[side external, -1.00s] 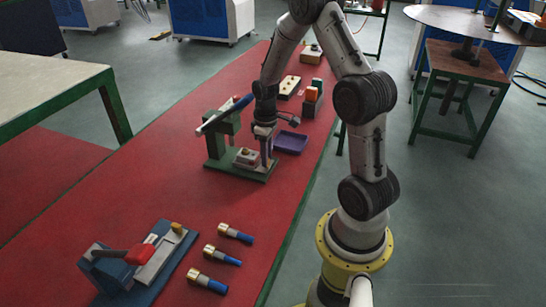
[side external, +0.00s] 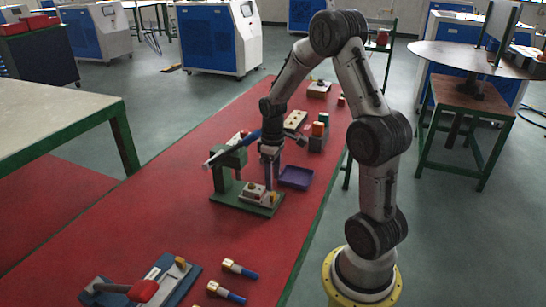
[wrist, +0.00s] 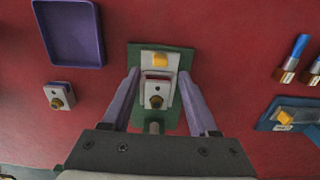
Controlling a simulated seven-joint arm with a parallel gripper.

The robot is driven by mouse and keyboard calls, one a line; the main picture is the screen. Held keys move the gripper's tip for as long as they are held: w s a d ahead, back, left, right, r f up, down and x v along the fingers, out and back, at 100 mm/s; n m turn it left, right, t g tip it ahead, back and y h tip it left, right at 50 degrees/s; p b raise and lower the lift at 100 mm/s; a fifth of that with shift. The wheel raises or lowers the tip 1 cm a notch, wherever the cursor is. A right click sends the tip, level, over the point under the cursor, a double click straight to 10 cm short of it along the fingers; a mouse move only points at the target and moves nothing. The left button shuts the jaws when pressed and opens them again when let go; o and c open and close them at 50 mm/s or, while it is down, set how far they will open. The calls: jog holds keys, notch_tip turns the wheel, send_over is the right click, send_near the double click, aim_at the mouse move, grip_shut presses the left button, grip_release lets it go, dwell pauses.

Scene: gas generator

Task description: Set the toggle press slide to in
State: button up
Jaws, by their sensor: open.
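A green press (side external: 226,166) with a long blue-gripped lever (side external: 238,146) stands on the red bench; I take it as the toggle press. A pale block (side external: 253,191) with a knob sits on its green base and looks like the slide. In the wrist view the pale block (wrist: 157,90) carries a dark brass knob, with a yellow piece (wrist: 160,59) beyond it. My gripper (wrist: 162,80) is open, its fingers on either side of the block with visible gaps. It also shows in the side view (side external: 270,184), low over the base. Contact cannot be told.
A purple tray (side external: 296,177) lies right of the press. A blue fixture with a red handle (side external: 143,290) and brass-and-blue parts (side external: 240,269) lie at the near end. A small knobbed box (wrist: 59,96) is beside the press. Bare red bench lies between.

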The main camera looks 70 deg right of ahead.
aim_at(274, 194)
notch_tip(274, 194, up, 9)
jog(key=shift+f, duration=0.15)
dwell(0.4)
jog(key=f, duration=1.4)
jog(key=shift+s+f, duration=0.2)
jog(key=shift+f, duration=0.05)
grip_shut()
dwell(1.1)
